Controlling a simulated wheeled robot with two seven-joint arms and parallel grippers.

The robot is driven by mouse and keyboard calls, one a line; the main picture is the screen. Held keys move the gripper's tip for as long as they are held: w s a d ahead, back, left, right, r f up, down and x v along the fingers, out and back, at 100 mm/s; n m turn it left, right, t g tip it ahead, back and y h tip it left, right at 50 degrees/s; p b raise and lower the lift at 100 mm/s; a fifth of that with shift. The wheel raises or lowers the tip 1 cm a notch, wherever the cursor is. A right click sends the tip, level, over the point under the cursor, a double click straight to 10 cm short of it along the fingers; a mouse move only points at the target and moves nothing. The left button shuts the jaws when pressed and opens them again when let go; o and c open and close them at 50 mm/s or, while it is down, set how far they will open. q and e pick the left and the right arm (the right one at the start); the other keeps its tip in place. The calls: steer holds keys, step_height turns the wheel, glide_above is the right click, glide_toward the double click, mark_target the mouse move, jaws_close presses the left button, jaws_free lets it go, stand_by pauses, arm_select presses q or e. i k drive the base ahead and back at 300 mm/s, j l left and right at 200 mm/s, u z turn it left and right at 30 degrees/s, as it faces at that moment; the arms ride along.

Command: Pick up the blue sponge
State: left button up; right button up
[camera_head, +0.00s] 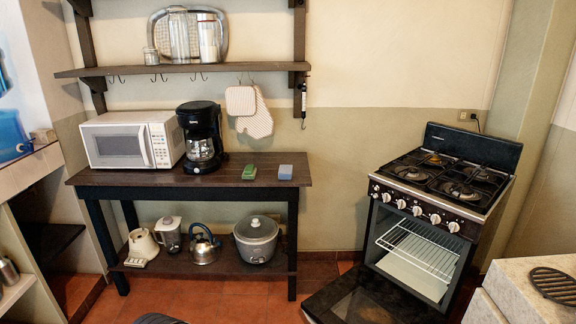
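A small blue sponge (285,172) with a paler top stands on the right part of the dark wooden table (235,178), close to its right end. A green sponge (249,172) sits to its left on the same table, with a gap between them. Neither of my grippers shows in the head view, and nothing is touching the blue sponge.
A black coffee maker (201,138) and a white microwave (131,140) stand left of the sponges. Pot holders (241,100) hang above from a wall shelf (180,69). A stove (440,190) stands at the right with its oven door (372,302) open low over the floor.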

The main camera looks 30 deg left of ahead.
mark_target(286, 173)
steer(key=i+j+z, duration=0.1)
steer(key=i+j, duration=0.15)
steer(key=j, duration=0.15)
steer(key=i+j, duration=0.25)
steer(key=j, duration=0.15)
steer(key=i+j+z, duration=0.15)
steer(key=i+j, duration=0.35)
steer(key=j, duration=0.35)
steer(key=i+j+z, duration=0.15)
steer(key=j, duration=0.25)
steer(key=i+j, duration=0.3)
steer(key=j, duration=0.2)
steer(key=i+j+z, duration=0.15)
steer(key=j, duration=0.3)
steer(key=i+j, duration=0.25)
steer(key=j, duration=0.2)
steer(key=z, duration=0.05)
